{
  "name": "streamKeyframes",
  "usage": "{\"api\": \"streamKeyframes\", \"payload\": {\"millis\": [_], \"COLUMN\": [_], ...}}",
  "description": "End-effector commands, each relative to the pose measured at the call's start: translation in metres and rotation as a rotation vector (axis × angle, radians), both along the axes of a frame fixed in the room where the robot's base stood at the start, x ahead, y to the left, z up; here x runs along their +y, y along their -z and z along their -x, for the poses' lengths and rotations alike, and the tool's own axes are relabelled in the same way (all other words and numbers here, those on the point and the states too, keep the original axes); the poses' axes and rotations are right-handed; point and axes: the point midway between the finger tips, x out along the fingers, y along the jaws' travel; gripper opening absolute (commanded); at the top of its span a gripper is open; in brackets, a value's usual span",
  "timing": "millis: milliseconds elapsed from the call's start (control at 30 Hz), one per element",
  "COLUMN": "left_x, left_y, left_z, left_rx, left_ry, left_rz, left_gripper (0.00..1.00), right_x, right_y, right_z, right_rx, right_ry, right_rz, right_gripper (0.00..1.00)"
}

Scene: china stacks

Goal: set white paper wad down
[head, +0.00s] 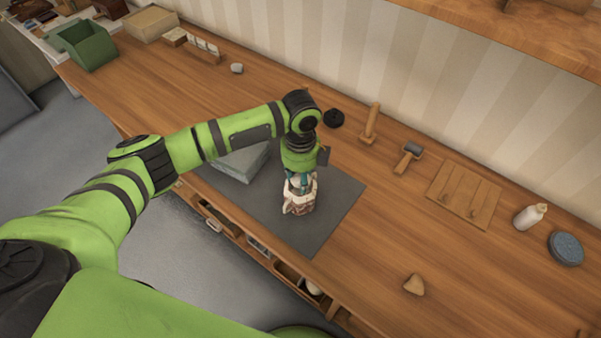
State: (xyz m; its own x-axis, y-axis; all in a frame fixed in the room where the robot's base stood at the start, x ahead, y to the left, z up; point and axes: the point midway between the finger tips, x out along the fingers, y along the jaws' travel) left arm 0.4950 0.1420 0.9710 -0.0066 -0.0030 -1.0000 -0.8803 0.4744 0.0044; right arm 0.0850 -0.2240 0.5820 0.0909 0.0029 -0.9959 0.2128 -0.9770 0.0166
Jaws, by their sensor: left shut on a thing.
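My left gripper (300,182) points down over the dark grey mat on the bench. It is shut on a white paper wad (312,187), which shows as pale stuff around the fingertips. The wad is at the mouth of a small white and red-brown patterned china vessel (301,206) standing on the mat. The fingers and arm hide part of the wad, and I cannot tell whether it is inside the vessel or just above it. My right gripper is not in view.
The grey mat (335,215) has bare room right of the vessel. A grey block (240,163) lies at its left. A mallet (408,157), wooden rack (463,195), white bottle (530,216) and blue round tin (566,248) stand right. Drawers below the front edge are open.

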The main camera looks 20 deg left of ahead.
Motion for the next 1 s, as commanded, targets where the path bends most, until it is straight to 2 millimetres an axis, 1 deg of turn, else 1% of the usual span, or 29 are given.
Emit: {"api": "streamKeyframes", "payload": {"millis": [467,800,1000], "left_x": [-0.0001,-0.0002,-0.0001], "left_y": [0.0018,0.0007,0.002], "left_z": [0.0,0.0001,0.0001], "left_rx": [0.0,0.0,-0.001], "left_ry": [0.0,0.001,0.001], "left_rz": [0.0,0.0,0.0], "left_gripper": [0.06,0.06,0.06], "right_x": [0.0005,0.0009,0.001], "right_y": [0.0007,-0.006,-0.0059], "right_z": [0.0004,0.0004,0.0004], "right_rx": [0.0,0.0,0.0], "right_ry": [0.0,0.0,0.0], "right_rz": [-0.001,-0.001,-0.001], "right_gripper": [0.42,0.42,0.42]}}
